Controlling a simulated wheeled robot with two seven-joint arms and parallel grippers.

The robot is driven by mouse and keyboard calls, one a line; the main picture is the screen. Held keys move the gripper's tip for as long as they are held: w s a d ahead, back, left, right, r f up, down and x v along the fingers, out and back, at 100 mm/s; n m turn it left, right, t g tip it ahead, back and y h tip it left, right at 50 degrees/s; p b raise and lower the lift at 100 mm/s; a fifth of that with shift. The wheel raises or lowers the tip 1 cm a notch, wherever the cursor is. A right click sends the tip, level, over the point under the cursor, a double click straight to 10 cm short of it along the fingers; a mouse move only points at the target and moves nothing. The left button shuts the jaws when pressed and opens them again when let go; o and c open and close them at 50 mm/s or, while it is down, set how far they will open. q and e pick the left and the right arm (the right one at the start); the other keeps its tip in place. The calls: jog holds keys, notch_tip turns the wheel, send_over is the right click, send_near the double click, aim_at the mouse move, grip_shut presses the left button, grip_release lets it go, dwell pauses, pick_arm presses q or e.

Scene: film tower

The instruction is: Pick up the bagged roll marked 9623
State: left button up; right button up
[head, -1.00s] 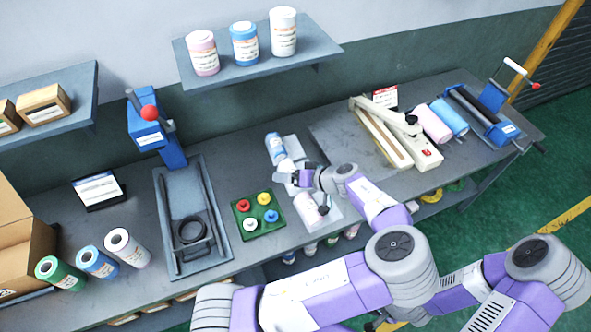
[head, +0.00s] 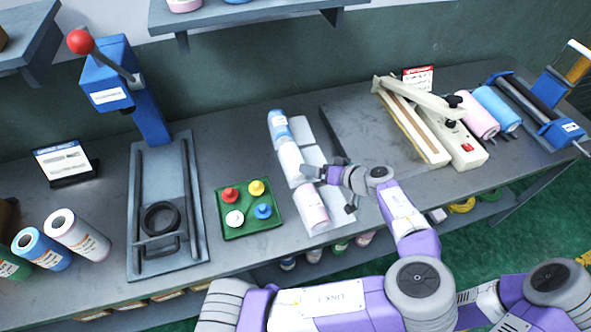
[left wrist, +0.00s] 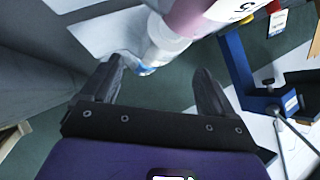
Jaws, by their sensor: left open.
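Three bagged rolls lie in a row on pale sheets on the bench: a blue one (head: 278,124), a white one (head: 291,160) and a pink one (head: 311,207). The number 9623 is not readable on any of them. My left gripper (head: 328,188) is open and empty, just right of the white and pink rolls. In the left wrist view, the pink roll (left wrist: 192,18) is at the top, with white and blue ends beyond it near the open fingers (left wrist: 158,72). My right gripper is out of view.
A green tray (head: 228,232) with coloured knobs stands left of the rolls. A blue lever press (head: 125,90) is farther left. A cream sealer (head: 440,130) and a blue roller stand (head: 555,133) are at right.

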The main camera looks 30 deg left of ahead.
aim_at(302, 162)
pick_arm(q)
jog(key=x, duration=0.5)
jog(key=b+x, duration=0.1)
jog(key=x, duration=0.1)
jog(key=shift+w+a+r, duration=0.1)
jog(key=shift+w+a, duration=0.35)
jog(key=shift+c, duration=0.2)
jog(key=c, duration=1)
